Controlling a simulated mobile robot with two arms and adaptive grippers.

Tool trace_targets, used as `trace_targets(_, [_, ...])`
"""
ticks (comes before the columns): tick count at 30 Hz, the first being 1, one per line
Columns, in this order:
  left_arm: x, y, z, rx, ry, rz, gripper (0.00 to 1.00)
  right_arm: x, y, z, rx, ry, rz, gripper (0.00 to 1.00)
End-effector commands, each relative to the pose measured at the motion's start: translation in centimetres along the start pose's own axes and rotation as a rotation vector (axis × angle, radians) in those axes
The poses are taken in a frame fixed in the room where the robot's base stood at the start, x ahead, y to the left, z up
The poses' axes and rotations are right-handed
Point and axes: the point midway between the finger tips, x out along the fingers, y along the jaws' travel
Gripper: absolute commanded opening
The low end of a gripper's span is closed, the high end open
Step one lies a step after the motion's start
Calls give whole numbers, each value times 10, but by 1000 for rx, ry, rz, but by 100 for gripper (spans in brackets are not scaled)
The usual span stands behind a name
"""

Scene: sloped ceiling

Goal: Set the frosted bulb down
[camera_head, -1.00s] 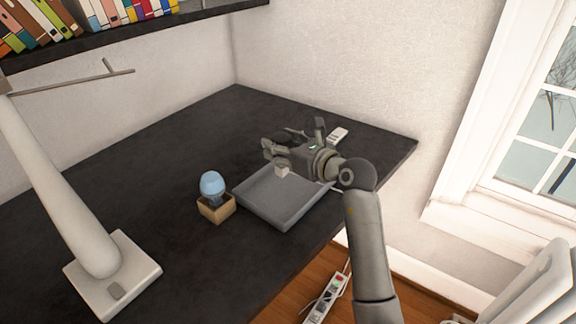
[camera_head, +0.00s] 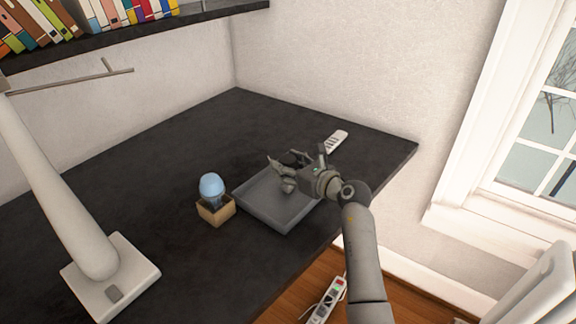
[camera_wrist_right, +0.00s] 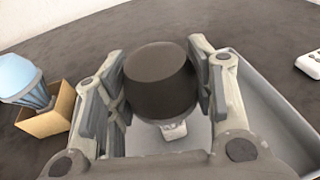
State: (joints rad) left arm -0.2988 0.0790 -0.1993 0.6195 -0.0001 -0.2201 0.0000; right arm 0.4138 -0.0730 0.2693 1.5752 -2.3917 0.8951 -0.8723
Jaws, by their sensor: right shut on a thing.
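My right gripper (camera_head: 294,168) is over the far right part of the grey tray (camera_head: 262,211). In the right wrist view its fingers (camera_wrist_right: 162,95) are shut on the frosted bulb (camera_wrist_right: 160,80), which looks dark grey and rounded, with a pale base pointing down. In the head view the bulb is mostly hidden by the fingers. The tray floor (camera_wrist_right: 262,112) shows below and beside the bulb. I cannot tell whether the base touches it. My left gripper is not in view.
A blue bulb (camera_head: 211,186) stands in a small wooden box (camera_head: 216,213) just left of the tray. A white remote (camera_head: 336,140) lies beyond the gripper. A white lamp (camera_head: 105,275) stands at the left. The dark desk (camera_head: 150,170) is clear behind the tray.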

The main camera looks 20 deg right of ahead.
Motion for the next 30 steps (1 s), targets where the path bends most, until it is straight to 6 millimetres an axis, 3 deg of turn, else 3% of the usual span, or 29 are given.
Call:
trace_targets(1, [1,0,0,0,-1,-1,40,0,0,-3,-1,1,0,28])
trace_targets(2, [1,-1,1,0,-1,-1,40,0,0,-2,-1,1,0,53])
trace_targets(6, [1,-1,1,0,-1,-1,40,0,0,-2,0,1,0,71])
trace_targets(19, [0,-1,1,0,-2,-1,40,-4,-1,0,-1,1,-2,72])
trace_targets(23, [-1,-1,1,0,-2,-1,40,-20,-1,0,-2,2,-2,72])
trace_targets(30, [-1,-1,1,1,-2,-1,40,-68,0,-1,-4,3,-2,72])
